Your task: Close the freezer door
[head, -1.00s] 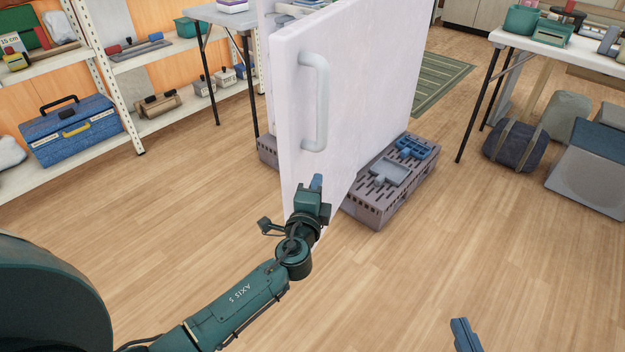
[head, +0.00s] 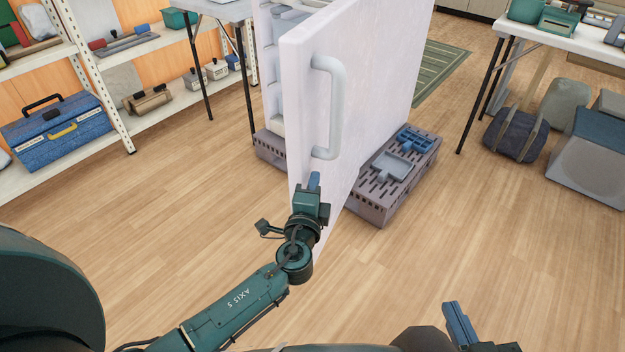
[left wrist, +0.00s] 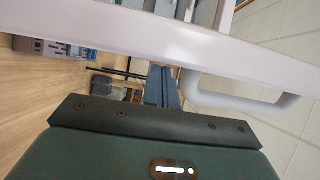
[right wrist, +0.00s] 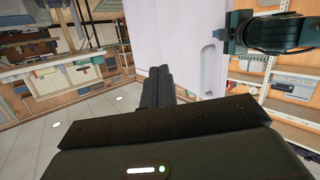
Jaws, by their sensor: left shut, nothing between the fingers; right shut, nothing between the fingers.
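The white freezer door (head: 370,80) stands open in the head view, with its pale handle (head: 336,108) near the left edge. Shelves of the freezer (head: 275,75) show behind it at the left. My left gripper (head: 314,181) is shut and empty, just below the handle at the door's outer face; I cannot tell whether it touches. In the left wrist view its fingers (left wrist: 163,88) are beside the door edge (left wrist: 175,38) and handle (left wrist: 245,98). My right gripper (head: 457,322) is shut and empty, low at the front right. The right wrist view shows the door (right wrist: 180,45) beyond its fingers (right wrist: 160,86).
Shelving with a blue toolbox (head: 58,130) stands left. A table (head: 570,48) and bags (head: 515,135) are at the right. The floor (head: 440,265) in front is clear.

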